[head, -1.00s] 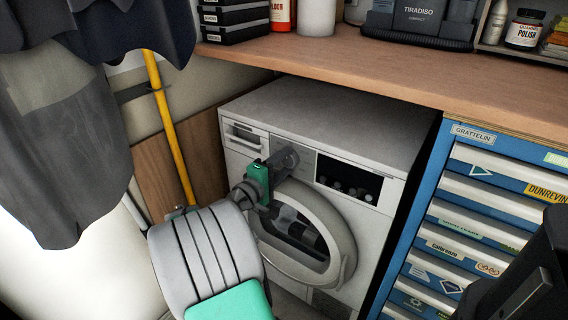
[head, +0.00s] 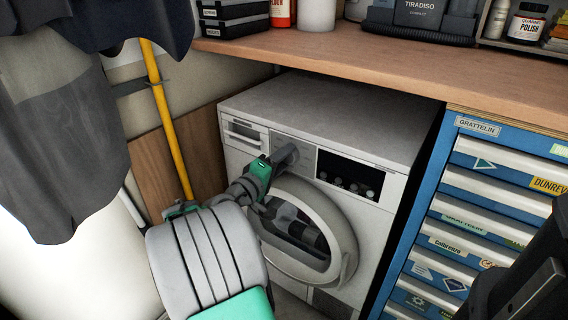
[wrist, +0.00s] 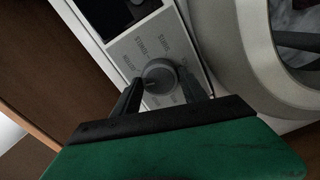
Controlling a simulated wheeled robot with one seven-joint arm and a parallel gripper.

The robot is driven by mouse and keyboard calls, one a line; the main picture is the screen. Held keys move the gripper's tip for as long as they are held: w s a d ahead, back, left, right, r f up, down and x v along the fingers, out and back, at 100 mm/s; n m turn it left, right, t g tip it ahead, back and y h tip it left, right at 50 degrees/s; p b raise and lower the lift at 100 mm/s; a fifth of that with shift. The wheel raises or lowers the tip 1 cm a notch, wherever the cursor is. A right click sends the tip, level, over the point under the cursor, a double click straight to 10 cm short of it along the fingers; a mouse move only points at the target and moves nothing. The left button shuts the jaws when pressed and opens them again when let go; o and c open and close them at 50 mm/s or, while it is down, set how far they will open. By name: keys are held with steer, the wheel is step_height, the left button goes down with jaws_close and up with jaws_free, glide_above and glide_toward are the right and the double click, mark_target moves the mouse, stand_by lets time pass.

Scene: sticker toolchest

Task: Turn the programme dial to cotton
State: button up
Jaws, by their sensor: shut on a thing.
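The white washing machine (head: 385,205) stands under the bench, with its round door below the control panel. My gripper (wrist: 161,92) is shut on the dial, one finger at each side. In the head view my gripper (head: 286,156) is at the panel's left part, left of the dark display, and hides the dial.
The wooden worktop (head: 380,70) overhangs the machine. A blue drawer chest (head: 455,185) stands close on the right. Dark clothes (head: 60,140) hang at left near a yellow pole (head: 168,125). The round door (head: 345,240) bulges out just below my gripper.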

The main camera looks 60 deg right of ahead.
steer(key=m+b, duration=0.3)
steer(key=m, duration=0.1)
steer(key=shift+f+m+b, duration=0.2)
steer(key=shift+m+b, duration=0.1)
steer(key=shift+b, duration=0.05)
steer(key=shift+r+m+b, duration=0.1)
steer(key=shift+m+b, duration=0.3)
steer(key=shift+m, duration=0.1)
steer(key=shift+r, duration=0.1)
steer(key=o, duration=1.4)
steer(key=shift+c, duration=0.2)
steer(key=w+a+p, duration=0.1)
steer(key=a, duration=0.6)
steer(key=shift+a+p, duration=0.3)
steer(key=shift+a, duration=0.05)
